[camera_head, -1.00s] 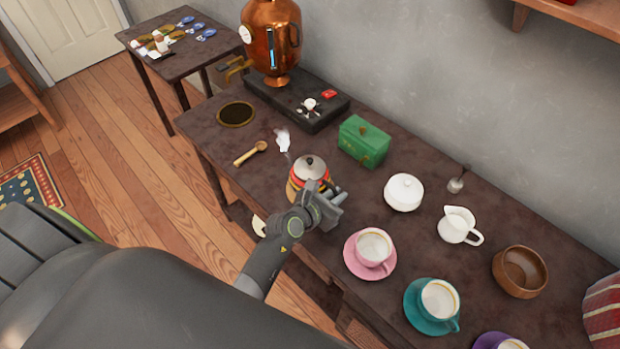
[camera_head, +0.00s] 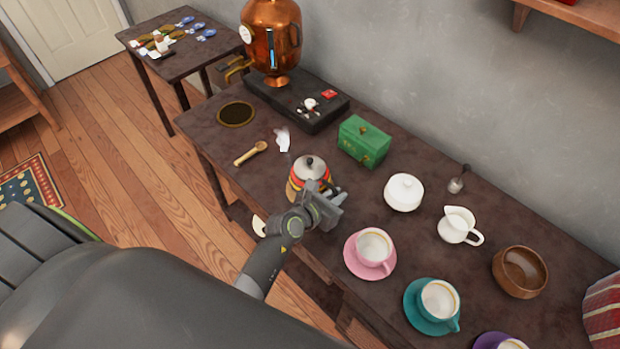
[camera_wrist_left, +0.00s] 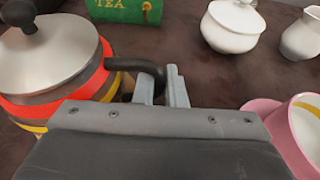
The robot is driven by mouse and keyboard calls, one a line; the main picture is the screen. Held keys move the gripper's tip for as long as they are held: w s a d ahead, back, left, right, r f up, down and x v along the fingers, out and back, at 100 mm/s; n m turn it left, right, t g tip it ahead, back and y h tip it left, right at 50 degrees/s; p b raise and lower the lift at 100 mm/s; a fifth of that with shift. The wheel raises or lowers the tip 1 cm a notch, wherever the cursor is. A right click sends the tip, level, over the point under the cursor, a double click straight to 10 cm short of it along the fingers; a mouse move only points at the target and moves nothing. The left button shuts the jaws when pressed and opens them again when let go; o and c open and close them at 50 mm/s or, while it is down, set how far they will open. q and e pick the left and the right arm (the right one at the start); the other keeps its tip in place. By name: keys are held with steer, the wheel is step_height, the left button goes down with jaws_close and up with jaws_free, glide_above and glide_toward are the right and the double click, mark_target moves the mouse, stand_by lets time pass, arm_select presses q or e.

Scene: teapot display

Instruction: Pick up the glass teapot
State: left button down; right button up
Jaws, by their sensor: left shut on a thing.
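The teapot (camera_head: 309,170) stands on the long dark table, with a silver lid, a black knob and red and yellow bands around its body. Its lid and banded side fill the left of the left wrist view (camera_wrist_left: 50,60). My left gripper (camera_head: 336,196) is at the teapot's near right side and hides part of its body. In the left wrist view its fingers (camera_wrist_left: 163,86) are shut at the teapot's black handle (camera_wrist_left: 140,66). My right gripper is not in view.
A pink cup and saucer (camera_head: 370,252) stand close to the right of my gripper. A green tea box (camera_head: 364,142) and white sugar bowl (camera_head: 404,192) stand behind. A wooden spoon (camera_head: 250,153) lies left of the teapot. A copper samovar (camera_head: 271,40) stands further back.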

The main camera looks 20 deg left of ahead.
arm_select(q)
steer(key=shift+w+r, duration=0.1)
steer(key=shift+r, duration=0.2)
steer(key=shift+r+p, duration=0.75)
steer(key=shift+r, duration=4.05)
